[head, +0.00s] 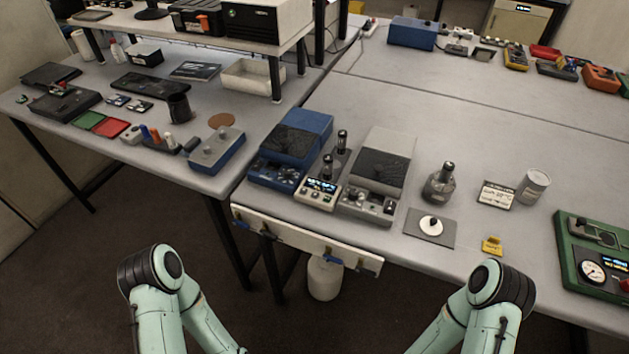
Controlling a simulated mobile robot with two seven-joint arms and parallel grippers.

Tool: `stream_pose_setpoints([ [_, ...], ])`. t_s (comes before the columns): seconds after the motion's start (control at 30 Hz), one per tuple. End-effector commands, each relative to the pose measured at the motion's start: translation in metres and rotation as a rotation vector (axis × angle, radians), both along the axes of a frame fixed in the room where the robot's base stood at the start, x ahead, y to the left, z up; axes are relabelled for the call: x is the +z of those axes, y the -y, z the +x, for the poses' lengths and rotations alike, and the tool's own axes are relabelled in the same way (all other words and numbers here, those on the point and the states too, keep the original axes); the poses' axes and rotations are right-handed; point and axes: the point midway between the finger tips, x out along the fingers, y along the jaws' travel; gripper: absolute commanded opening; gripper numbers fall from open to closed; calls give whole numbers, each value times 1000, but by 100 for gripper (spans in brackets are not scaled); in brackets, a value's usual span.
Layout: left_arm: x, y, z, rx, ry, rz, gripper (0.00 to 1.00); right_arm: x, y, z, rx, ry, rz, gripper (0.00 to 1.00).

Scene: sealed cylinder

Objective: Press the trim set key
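I cannot pick out a key marked trim set; labels are too small to read. A small beige unit with a lit display (320,189) and small controls sits between a blue-topped device (296,137) and a grey-lidded device (384,158). A green panel (575,262) at the right edge carries a round gauge (592,271), a small lit display and a red knob (625,285), and is partly cut off by the frame. Only pale green links of my two arms show along the bottom; both grippers are out of view.
A cluttered table stands left.

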Motion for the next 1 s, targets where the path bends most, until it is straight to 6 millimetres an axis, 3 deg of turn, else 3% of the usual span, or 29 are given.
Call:
stream_pose_setpoints([
  [0.03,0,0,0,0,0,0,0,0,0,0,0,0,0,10],
  [0.07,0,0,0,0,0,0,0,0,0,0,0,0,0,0],
  [1.0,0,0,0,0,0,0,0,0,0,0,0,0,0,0],
])
